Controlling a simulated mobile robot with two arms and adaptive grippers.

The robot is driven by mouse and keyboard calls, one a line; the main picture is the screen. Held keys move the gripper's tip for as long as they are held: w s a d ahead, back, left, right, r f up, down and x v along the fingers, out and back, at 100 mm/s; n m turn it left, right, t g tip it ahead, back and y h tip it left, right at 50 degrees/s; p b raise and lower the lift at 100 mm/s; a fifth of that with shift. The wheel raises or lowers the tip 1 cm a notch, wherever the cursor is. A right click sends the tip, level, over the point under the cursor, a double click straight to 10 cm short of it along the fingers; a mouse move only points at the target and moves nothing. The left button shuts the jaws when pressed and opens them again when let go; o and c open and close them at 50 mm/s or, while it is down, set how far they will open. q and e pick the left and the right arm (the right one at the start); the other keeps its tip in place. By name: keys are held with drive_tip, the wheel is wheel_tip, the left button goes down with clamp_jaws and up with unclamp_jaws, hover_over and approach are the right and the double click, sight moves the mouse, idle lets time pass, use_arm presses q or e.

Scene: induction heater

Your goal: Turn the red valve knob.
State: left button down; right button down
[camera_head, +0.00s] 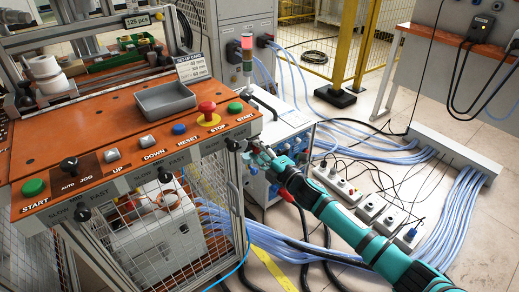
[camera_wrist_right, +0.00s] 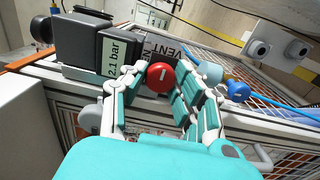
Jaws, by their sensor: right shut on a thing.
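The red valve knob (camera_wrist_right: 161,76) is round with a pale mark on its face. In the right wrist view it sits between the fingers of my right gripper (camera_wrist_right: 162,88), which is shut on it with a finger on either side. In the head view my right gripper (camera_head: 259,156) is at the right front corner of the orange-topped control bench (camera_head: 95,118). I cannot make out the knob there. A grey pressure gauge (camera_wrist_right: 114,54) reading 2.1 bar is just left of the knob in the wrist view. My left gripper is not in view.
The bench carries a grey tray (camera_head: 166,103), a red stop button (camera_head: 207,108) and green start buttons. Power strips (camera_head: 338,184) and blue hoses lie on the floor at right.

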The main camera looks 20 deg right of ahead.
drive_tip(key=shift+f, duration=0.1)
idle(0.3)
drive_tip(key=c, duration=1)
unclamp_jaws()
drive_tip(key=v, duration=1.2)
